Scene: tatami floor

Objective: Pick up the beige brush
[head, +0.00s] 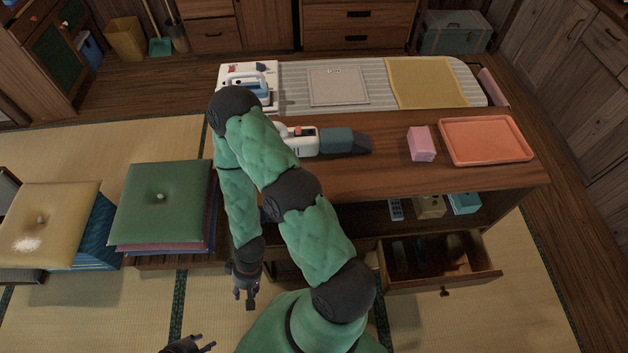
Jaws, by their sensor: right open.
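I cannot make out a beige brush for certain in the head view. The open drawer (445,285) at the lower right holds a few small dark or brownish items, too dim to tell apart. My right gripper (246,298) is open and empty, hanging low over the tatami in front of the wooden table. My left gripper (196,345) shows only partly at the bottom edge; its finger state is unclear.
Green (165,200) and yellow (45,215) cushions are stacked at left. Tatami between is clear.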

